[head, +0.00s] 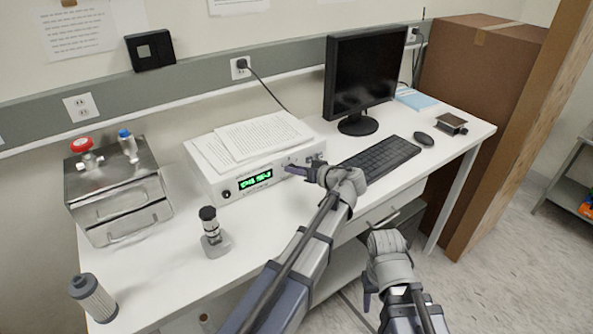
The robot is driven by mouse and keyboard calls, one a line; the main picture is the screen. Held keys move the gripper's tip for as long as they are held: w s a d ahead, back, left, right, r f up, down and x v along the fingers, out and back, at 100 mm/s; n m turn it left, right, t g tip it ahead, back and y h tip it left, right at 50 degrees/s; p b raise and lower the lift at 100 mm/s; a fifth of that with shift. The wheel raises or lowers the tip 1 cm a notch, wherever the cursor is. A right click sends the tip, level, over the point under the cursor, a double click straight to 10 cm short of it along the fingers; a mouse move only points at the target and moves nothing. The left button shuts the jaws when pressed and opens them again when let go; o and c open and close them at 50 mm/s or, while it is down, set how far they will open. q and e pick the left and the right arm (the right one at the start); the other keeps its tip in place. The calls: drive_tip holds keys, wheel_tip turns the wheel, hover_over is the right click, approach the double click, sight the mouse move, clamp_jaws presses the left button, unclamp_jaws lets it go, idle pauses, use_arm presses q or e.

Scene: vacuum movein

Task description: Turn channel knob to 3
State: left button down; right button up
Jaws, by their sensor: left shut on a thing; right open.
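The white instrument box (212,191) stands on the bench with a lit green display (256,180) on its front panel. The display's characters are too small to read. A small dark knob (226,194) sits left of the display. My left gripper (298,170) is at the right part of the front panel, shut on what appears to be the channel knob. The fingers hide that knob, so its setting cannot be read. My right gripper (371,289) is open and empty, low in front of the bench and away from the instrument.
Papers (262,135) lie on top of the instrument. A keyboard (381,157), monitor (363,78) and mouse (424,139) are to the right. A metal box (119,190), a small valve-like part (213,240) and a grey cylinder filter (94,298) are to the left.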

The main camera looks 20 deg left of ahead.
use_arm(q)
drive_tip(key=m+b, duration=0.1)
drive_tip(key=m+g+y+b, duration=0.1)
drive_tip(key=shift+w+d+f+m, duration=0.1)
drive_tip(key=shift+w+f+m, duration=0.1)
drive_tip(key=shift+m, duration=0.2)
drive_tip(key=shift+m+g+y+b, duration=0.4)
drive_tip(key=shift+m+y+b, duration=0.15)
drive_tip(key=shift+m, duration=0.25)
drive_tip(key=shift+y, duration=0.25)
drive_tip(key=c, duration=0.5)
unclamp_jaws()
drive_tip(key=shift+d+r, duration=0.1)
